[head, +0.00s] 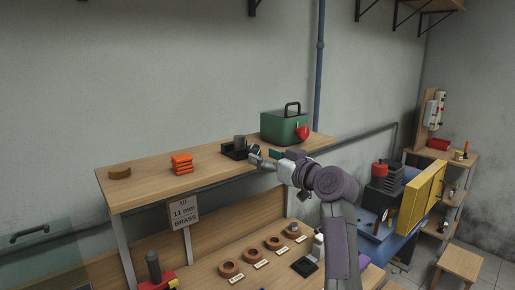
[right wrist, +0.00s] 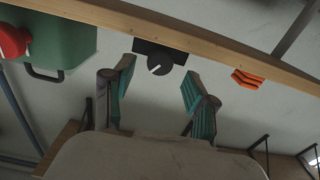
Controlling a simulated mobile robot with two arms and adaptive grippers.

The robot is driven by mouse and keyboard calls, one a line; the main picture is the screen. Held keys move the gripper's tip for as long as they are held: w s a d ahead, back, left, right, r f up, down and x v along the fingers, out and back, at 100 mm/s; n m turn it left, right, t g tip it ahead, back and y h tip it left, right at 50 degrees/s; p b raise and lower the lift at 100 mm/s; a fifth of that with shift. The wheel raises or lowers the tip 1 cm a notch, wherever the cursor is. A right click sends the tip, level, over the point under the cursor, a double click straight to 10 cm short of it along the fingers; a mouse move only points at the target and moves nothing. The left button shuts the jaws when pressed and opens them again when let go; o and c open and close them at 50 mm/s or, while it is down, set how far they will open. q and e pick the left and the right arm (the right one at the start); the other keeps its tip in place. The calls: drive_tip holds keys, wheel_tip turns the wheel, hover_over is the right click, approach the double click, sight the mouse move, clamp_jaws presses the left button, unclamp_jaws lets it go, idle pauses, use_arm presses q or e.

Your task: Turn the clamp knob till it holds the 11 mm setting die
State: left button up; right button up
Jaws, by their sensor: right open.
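The black clamp (head: 236,152) sits on the upper wooden shelf with a grey cylinder (head: 240,140) standing on it. In the right wrist view, which looks upside down, the clamp's dark body (right wrist: 150,47) carries a round black knob (right wrist: 160,64) with a pale pointer line. My right gripper (head: 264,158) is at the shelf's front edge, close to the clamp. In the wrist view its teal-padded fingers (right wrist: 160,92) are apart on either side of the knob, with nothing between them. Several brown ring dies (head: 255,255) lie on the lower bench by labels too small to read. My left gripper is out of view.
An orange stack (head: 181,164) and a brown disc (head: 120,173) are to the left. A sign (head: 184,212) reading "11 mm BRASS" hangs below the shelf.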

sight(257, 153)
drive_tip(key=shift+p+x, duration=0.35)
drive_tip(key=shift+x, duration=1.35)
clamp_jaws()
drive_tip(key=shift+m+p, duration=0.45)
drive_tip(key=shift+m, duration=0.95)
unclamp_jaws()
